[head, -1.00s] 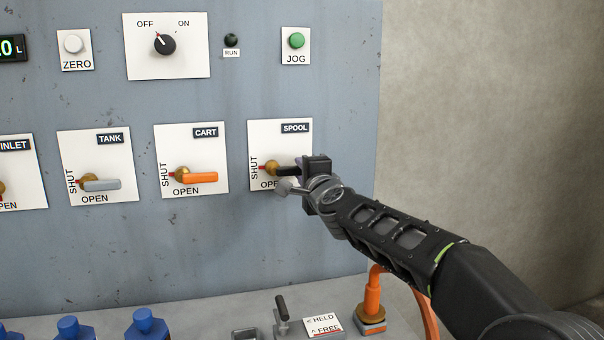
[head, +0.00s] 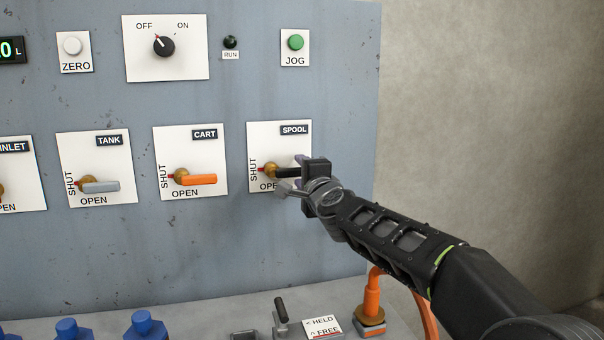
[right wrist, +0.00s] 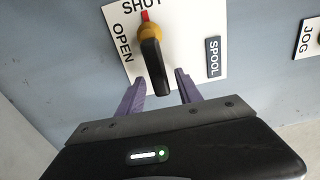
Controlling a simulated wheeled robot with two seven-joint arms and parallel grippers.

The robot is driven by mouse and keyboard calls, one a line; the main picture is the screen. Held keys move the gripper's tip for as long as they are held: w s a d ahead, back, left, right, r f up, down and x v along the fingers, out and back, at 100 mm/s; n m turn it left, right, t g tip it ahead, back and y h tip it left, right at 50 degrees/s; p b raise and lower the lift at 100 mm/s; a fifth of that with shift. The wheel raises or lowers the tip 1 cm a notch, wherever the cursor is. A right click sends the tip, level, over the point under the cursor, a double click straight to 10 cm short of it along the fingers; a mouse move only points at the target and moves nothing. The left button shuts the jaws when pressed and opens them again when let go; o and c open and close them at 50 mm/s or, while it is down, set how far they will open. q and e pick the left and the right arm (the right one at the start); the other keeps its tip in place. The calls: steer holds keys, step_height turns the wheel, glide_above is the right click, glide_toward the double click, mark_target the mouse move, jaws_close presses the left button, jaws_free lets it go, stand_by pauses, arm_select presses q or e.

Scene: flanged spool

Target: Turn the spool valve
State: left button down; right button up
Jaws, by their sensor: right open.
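The spool valve has a black lever handle (head: 288,172) on a brass hub (head: 270,170), mounted on a white plate labelled SPOOL (head: 279,145). In the head view the handle points right, with a red mark at SHUT on the left and OPEN below. In the right wrist view the black handle (right wrist: 154,68) reaches toward the space between my fingers. My right gripper (head: 300,172) is open at the handle; its purple fingers (right wrist: 160,86) stand one on each side of it, with gaps visible. Part of the OPEN label is hidden by the gripper. My left gripper is not in view.
The CART valve (head: 200,180) with an orange handle and the TANK valve (head: 102,187) are to the left. The JOG button (head: 296,43) is above. Below are a small lever (head: 281,315), a HELD/FREE plate (head: 320,326) and an orange fitting (head: 371,300).

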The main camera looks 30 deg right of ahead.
steer(key=v, duration=0.7)
steer(key=shift+s, duration=0.4)
steer(key=shift+a, duration=0.1)
